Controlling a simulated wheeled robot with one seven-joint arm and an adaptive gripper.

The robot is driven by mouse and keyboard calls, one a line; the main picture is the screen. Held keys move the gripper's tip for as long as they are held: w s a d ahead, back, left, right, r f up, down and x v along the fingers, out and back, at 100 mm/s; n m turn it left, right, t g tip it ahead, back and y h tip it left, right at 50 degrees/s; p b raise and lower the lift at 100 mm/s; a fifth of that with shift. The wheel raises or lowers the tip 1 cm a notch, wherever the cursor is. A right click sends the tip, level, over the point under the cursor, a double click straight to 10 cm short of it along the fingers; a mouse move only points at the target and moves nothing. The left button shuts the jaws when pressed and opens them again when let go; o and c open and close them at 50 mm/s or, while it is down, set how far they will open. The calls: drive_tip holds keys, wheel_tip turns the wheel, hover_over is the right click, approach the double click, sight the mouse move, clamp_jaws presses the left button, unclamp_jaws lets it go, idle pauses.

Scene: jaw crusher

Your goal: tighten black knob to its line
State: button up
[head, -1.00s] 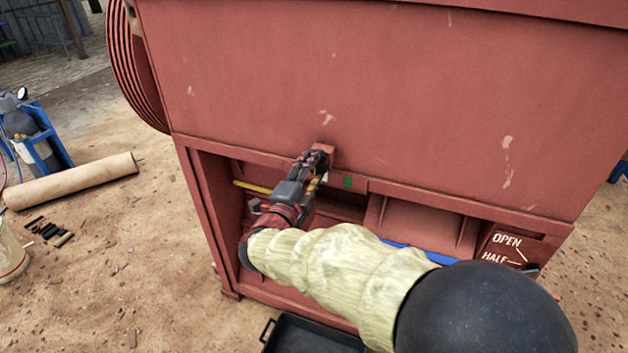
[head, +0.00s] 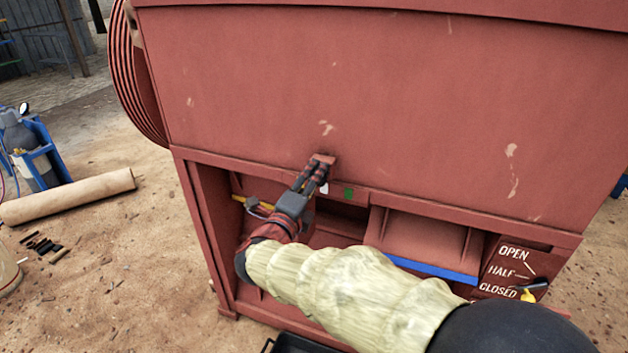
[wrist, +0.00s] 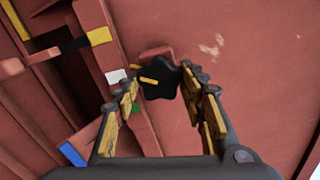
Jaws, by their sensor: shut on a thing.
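The black knob (wrist: 158,84) is a dark lobed knob on the red machine, seen between my fingertips in the wrist view. A yellow pointer mark on it points left, roughly toward a white patch (wrist: 117,76) on the red frame. A green patch (wrist: 136,108) lies below the white one. My gripper (wrist: 160,83) is shut on the knob, one finger on each side. In the head view my gripper (head: 320,168) reaches the red block under the large panel, and its fingers hide the knob. The green patch (head: 347,192) shows just right of the fingertips.
A plate with OPEN, HALF and CLOSED labels (head: 505,270) is at lower right, with a yellow-tipped lever (head: 528,294) near CLOSED.

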drive_tip(key=shift+f, duration=0.1)
drive_tip(key=o, duration=1.2)
drive_tip(key=shift+c, duration=0.2)
drive_tip(key=shift+s, duration=0.15)
drive_tip(key=v, duration=1.1)
drive_tip(key=shift+s+a, duration=0.15)
drive_tip(key=shift+s, duration=0.2)
